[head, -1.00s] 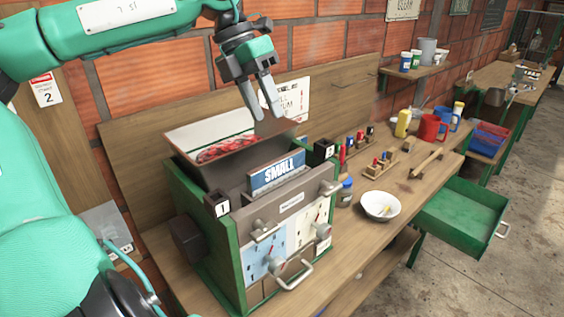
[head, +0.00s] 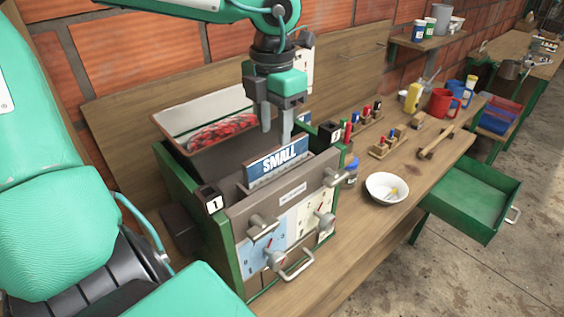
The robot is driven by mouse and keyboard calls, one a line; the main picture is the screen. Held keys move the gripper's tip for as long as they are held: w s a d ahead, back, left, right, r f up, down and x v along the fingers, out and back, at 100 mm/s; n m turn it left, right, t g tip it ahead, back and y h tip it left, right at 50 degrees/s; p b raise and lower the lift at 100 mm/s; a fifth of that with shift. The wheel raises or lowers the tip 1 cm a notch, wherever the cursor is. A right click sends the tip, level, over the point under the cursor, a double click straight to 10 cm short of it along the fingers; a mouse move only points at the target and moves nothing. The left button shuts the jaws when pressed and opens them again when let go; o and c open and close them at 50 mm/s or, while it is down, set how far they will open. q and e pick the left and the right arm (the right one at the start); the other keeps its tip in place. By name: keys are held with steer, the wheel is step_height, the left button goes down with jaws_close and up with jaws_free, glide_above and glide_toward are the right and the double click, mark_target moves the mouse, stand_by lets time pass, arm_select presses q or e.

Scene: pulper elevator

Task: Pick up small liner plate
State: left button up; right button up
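The small liner plate (head: 277,161) is a blue plate lettered "SMALL". It stands upright in the top of the green and grey pulper machine (head: 243,226), in front of the hopper. My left gripper (head: 276,136) points down just behind the plate's upper edge. Its two fingers are apart with a gap between them, and nothing shows in the gap. Whether a fingertip touches the plate cannot be told. My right gripper does not show.
The hopper (head: 172,122) with red cherries is left of the gripper. Black blocks marked 1 (head: 212,202) and 2 (head: 329,132) flank the plate. A white bowl (head: 387,187) stands on the bench to the right. A green drawer (head: 472,203) hangs open.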

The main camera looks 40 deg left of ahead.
mark_target(278, 147)
arm_select(q)
steer(key=shift+d+f, duration=0.15)
steer(key=shift+f, duration=0.25)
steer(key=f, duration=0.1)
steer(key=f+p, duration=0.2)
steer(key=f, duration=0.1)
steer(key=shift+w+d, duration=0.1)
steer(key=shift+d, duration=0.15)
steer(key=shift+f, duration=0.35)
steer(key=shift+c, duration=0.2)
jaws_close()
